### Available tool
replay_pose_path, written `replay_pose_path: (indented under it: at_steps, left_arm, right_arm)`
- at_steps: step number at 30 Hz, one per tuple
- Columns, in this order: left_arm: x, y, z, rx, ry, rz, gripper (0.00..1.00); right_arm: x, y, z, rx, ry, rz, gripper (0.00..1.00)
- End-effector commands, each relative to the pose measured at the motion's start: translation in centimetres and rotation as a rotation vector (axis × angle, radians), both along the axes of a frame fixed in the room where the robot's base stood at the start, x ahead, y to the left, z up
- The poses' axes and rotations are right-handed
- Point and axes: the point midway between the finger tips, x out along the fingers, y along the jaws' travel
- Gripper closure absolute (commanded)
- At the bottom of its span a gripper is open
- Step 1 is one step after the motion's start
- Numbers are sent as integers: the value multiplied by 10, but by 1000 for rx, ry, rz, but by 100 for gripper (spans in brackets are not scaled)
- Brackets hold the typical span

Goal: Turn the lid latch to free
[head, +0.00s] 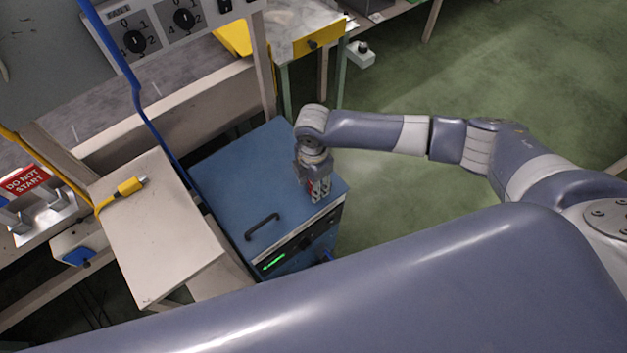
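A blue cabinet (235,170) with a black bar handle (262,227) on its top stands in the middle of the head view. Its dark front panel has a green lit display (273,261) and dark knobs. A small blue part (327,256) sticks out low on that front; I cannot tell if it is the lid latch. My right gripper (318,196) points down at the cabinet top's right front edge, near the panel. It hides what lies under it, and its finger opening is unclear. My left gripper is not in view.
A beige box (150,235) with a yellow plug (131,186) stands left of the cabinet. A red "DO NOT START" sign (24,181) is at far left.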

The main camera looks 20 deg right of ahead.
Motion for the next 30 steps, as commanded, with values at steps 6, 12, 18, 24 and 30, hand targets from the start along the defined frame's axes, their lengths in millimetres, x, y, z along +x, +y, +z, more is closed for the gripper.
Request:
replay_pose_path:
  at_steps: [6,12,18,24,30]
  left_arm:
    - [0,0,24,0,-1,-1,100]
    - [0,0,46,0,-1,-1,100]
    - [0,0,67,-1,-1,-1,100]
    - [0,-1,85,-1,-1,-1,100]
    - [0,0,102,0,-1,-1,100]
  right_arm:
    - [-2,0,4,0,5,-136,84]
    - [-3,1,5,-1,7,-317,84]
    - [-3,1,4,-1,7,-507,84]
    - [-2,1,4,0,7,-698,84]
    - [-3,1,3,-1,7,-888,84]
